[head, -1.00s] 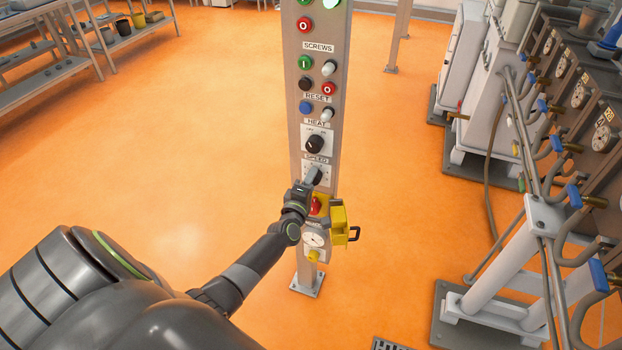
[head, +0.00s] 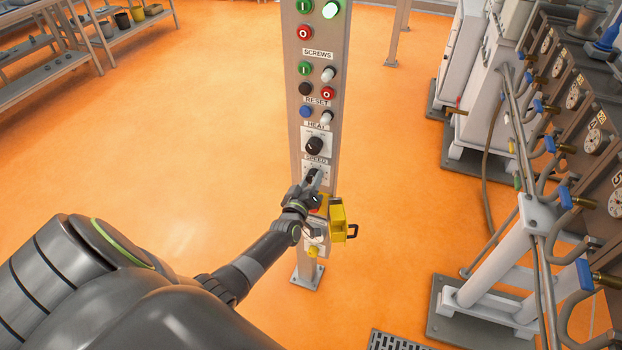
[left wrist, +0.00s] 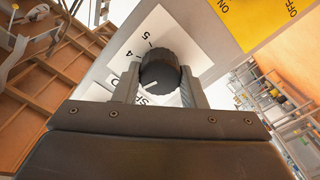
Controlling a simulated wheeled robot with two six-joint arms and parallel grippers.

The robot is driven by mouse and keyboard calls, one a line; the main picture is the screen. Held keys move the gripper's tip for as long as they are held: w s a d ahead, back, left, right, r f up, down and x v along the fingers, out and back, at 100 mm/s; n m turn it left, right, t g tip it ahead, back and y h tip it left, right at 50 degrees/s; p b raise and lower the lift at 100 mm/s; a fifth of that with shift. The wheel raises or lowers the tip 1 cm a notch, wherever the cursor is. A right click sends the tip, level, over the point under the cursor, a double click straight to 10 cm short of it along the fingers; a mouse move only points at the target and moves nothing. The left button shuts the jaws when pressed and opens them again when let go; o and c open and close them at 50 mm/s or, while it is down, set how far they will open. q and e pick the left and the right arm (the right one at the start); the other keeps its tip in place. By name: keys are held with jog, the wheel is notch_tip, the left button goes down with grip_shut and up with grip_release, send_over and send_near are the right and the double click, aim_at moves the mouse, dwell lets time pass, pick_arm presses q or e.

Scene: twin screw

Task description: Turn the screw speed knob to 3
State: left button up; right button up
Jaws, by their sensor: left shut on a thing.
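The screw speed knob (left wrist: 160,72) is black and ribbed, on a white dial plate (left wrist: 150,32) where the numbers 4 and 5 show. In the head view the knob (head: 311,176) sits low on the grey control post, under the SPEED label, partly covered by my gripper. My left gripper (head: 314,182) reaches it from below left. In the left wrist view its two fingers (left wrist: 158,88) stand on either side of the knob, shut on it. A white pointer line shows on the knob near the left finger; the number it points at is hidden. My right gripper is not in view.
The heat knob (head: 314,146) is just above on the post (head: 341,60). A yellow box (head: 337,216) with a black handle sticks out just below right of my gripper. Machines with pipes and gauges (head: 593,140) stand at the right. The orange floor at left is open.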

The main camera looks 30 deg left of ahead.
pick_arm(q)
jog(key=shift+f+m, duration=0.15)
jog(key=shift+m, duration=0.35)
jog(key=o, duration=1)
jog(key=shift+s, duration=0.1)
jog(key=v, duration=1.7)
jog(key=shift+s+b, duration=0.15)
jog(key=shift+b, duration=0.2)
